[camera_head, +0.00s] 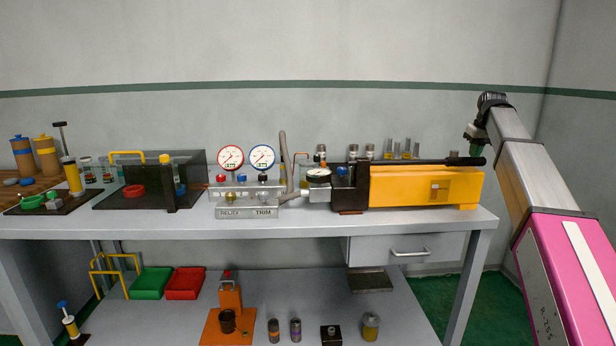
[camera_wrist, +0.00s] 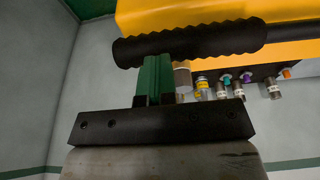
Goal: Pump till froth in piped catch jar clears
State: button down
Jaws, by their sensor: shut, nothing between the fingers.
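A yellow pump body (camera_head: 425,187) lies along the right end of the bench. Its long black lever (camera_head: 430,162) runs level above it, with a thicker grip at the right end. The ribbed black grip (camera_wrist: 195,42) crosses the top of the wrist view. My gripper (camera_head: 474,148) is above the grip end; its green fingers (camera_wrist: 156,66) are shut, empty, and close against the grip or just short of it. A small clear jar (camera_head: 305,174) stands beside the grey pipe left of the pump; it may be the catch jar. Froth in it is too small to make out.
Two gauges, red-rimmed (camera_head: 230,158) and blue-rimmed (camera_head: 262,157), stand above a RELIEF/TRIM block (camera_head: 246,211). Several vials (camera_head: 398,149) stand behind the pump. The lower shelf holds green (camera_head: 151,282) and red trays (camera_head: 185,283).

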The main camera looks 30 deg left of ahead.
jog(key=r, duration=0.6)
jog(key=shift+s+a, duration=0.15)
jog(key=shift+a, duration=0.1)
notch_tip(320, 180, up, 8)
jog(key=s+a, duration=0.1)
jog(key=a, duration=0.1)
jog(key=shift+s+r, duration=0.15)
jog(key=shift+r, duration=0.1)
dwell(0.3)
notch_tip(320, 180, down, 6)
jog(key=d, duration=0.1)
jog(key=shift+w+d, duration=0.2)
jog(key=shift+w, duration=0.2)
dwell(0.3)
jog(key=shift+w+d+f, duration=0.1)
jog(key=shift+d+f, duration=0.05)
jog(key=shift+f, duration=0.6)
jog(key=shift+w+d+f, duration=0.1)
jog(key=shift+f, duration=0.7)
jog(key=shift+w+d+f, duration=0.1)
jog(key=shift+d+f, duration=0.05)
jog(key=shift+f, duration=0.6)
